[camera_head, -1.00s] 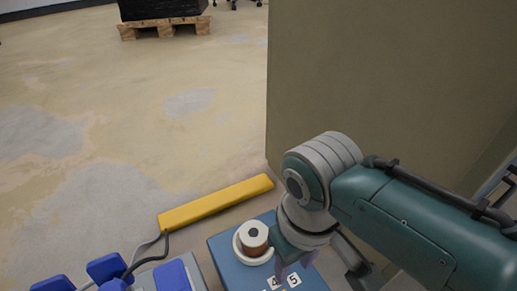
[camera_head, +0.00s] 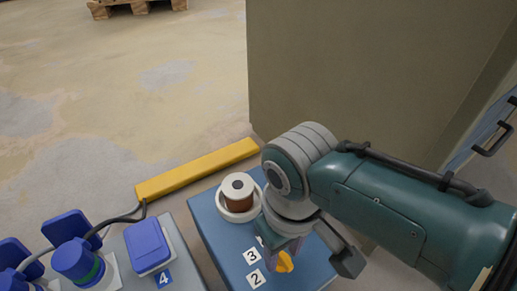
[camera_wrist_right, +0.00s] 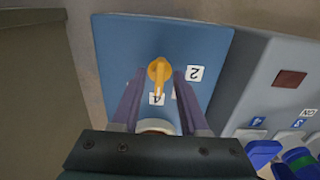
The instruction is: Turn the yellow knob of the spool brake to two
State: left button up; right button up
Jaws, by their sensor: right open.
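The spool brake is a blue box (camera_head: 215,236) with a white-rimmed brown spool (camera_head: 238,198) on top. Its yellow knob (camera_head: 285,262) is partly hidden by my right gripper (camera_head: 284,252) in the head view. In the right wrist view, the knob (camera_wrist_right: 158,72) lies between the open fingers of my right gripper (camera_wrist_right: 158,78), with gaps on both sides. Its narrow end points down toward the label that looks like 4 (camera_wrist_right: 156,98). The 2 label (camera_wrist_right: 194,73) is right of the knob; the 3 label (camera_head: 252,256) shows in the head view. My left gripper is out of view.
A grey socket box (camera_head: 190,262) with blue plugs (camera_head: 75,258) and a blue cover (camera_head: 147,245) stands left of the blue box. A yellow bar (camera_head: 197,171) lies behind. A large brown panel (camera_head: 350,75) rises behind my right arm.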

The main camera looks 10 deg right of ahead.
jog(key=shift+w, duration=0.1)
jog(key=shift+c, duration=0.5)
grip_shut()
